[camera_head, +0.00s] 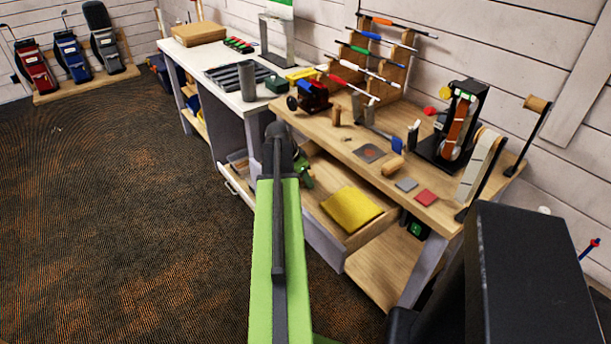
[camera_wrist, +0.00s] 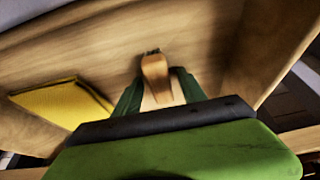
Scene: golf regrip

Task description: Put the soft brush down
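The soft brush (camera_wrist: 154,68) shows in the wrist view, with a light wooden body and a small dark tip. My gripper (camera_wrist: 158,88) has its dark green fingers on either side of the brush and appears shut on it. The brush points away from me, over the wooden floor of the open drawer (camera_head: 318,206). I cannot tell whether its tip touches that floor. In the head view, my gripper (camera_head: 304,174) is at the drawer's left part, partly behind my arm; the brush cannot be made out there.
A folded yellow cloth (camera_head: 352,208) lies in the drawer, right of my gripper; it also shows in the wrist view (camera_wrist: 62,103). The wooden workbench (camera_head: 340,151) above holds a vise (camera_head: 312,96), a belt sander (camera_head: 460,125), a red pad (camera_head: 427,197) and a grey pad (camera_head: 406,185).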

